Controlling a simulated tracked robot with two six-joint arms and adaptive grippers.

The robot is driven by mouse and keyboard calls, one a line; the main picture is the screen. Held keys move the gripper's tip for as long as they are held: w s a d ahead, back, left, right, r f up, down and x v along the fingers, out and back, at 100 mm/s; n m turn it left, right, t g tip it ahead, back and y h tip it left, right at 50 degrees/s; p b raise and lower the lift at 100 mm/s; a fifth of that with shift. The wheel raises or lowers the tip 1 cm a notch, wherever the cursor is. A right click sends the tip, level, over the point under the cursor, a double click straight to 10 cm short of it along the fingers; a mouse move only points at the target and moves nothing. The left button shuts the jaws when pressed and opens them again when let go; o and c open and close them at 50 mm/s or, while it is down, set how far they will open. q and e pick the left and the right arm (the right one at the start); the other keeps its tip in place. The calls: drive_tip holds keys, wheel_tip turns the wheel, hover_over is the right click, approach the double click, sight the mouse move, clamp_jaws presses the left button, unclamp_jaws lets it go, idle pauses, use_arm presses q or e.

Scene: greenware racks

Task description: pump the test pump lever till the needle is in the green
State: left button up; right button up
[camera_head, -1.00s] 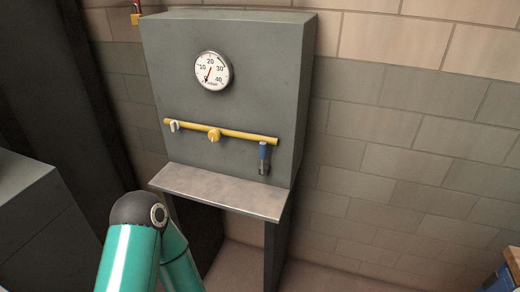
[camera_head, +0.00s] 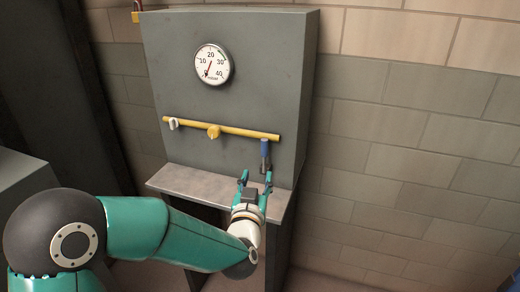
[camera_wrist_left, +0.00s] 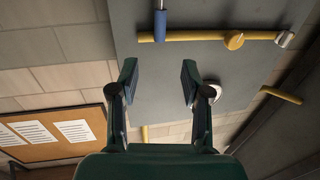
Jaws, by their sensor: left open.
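The test pump is a grey cabinet with a round white gauge (camera_head: 213,65) high on its front. The gauge's thin red needle slants near the low end of the scale; its exact reading is too small to tell. A short green mark shows by the 30. The blue-gripped lever (camera_head: 265,147) stands at the right end of the yellow pipe (camera_head: 240,131). My left gripper (camera_head: 255,180) is open and empty, just below and left of the lever, apart from it. In the left wrist view, the lever (camera_wrist_left: 160,25) is beyond the open fingers (camera_wrist_left: 157,83).
A metal ledge (camera_head: 185,181) juts out below the pipe, under my left gripper. A yellow knob (camera_head: 213,132) and a pale tap (camera_head: 174,124) sit on the pipe. A notice board (camera_wrist_left: 60,135) hangs on the block wall. Room right of the cabinet is clear.

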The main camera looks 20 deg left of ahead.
sight(264, 150)
use_arm(q)
drive_tip(key=w+p, duration=0.1)
drive_tip(key=w, duration=0.4)
drive_tip(key=w+a+p, duration=0.1)
drive_tip(key=w, duration=0.4)
drive_tip(key=w+a+p, duration=0.1)
drive_tip(key=w, duration=0.4)
drive_tip(key=shift+w+a+f, duration=0.15)
drive_tip(key=shift+w+a, duration=0.1)
clamp_jaws()
